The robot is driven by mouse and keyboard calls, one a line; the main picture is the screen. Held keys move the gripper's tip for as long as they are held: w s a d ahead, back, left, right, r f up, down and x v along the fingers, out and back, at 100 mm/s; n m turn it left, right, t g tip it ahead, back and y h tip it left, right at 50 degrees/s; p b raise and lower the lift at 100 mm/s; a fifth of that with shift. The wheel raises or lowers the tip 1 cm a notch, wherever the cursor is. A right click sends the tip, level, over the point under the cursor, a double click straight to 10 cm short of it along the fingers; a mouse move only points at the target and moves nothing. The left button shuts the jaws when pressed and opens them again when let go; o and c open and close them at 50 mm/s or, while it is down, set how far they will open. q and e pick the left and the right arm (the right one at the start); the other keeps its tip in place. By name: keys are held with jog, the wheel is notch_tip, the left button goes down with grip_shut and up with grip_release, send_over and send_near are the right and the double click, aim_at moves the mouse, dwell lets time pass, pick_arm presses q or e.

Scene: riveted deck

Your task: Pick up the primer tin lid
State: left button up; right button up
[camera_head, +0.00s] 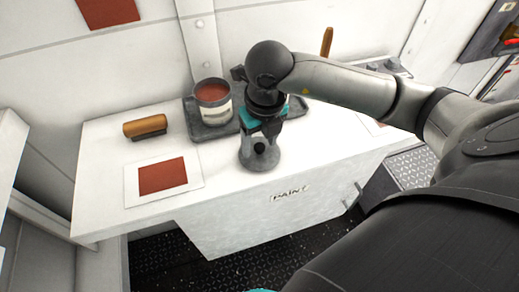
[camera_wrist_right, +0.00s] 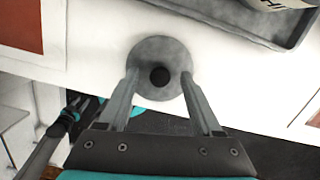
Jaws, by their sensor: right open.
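The primer tin lid (camera_head: 259,164) is a round grey disc with a dark knob, lying on the white bench top near its front edge. In the right wrist view the lid (camera_wrist_right: 161,48) shows with its black knob between my fingers. My right gripper (camera_head: 260,143) is open and points down over the lid. In the wrist view the right gripper (camera_wrist_right: 159,79) has one finger on each side of the knob, with a gap to it on both sides. I cannot tell whether the fingertips touch the disc.
A tin (camera_head: 217,113) of red-brown paint stands open on a grey tray (camera_head: 207,131) behind the lid. A brown-handled block (camera_head: 145,126) and a card with a red swatch (camera_head: 162,177) lie to the left. A wooden handle (camera_head: 327,42) rises behind my right arm.

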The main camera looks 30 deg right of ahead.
grip_shut()
dwell(0.4)
jog(key=shift+r, duration=0.1)
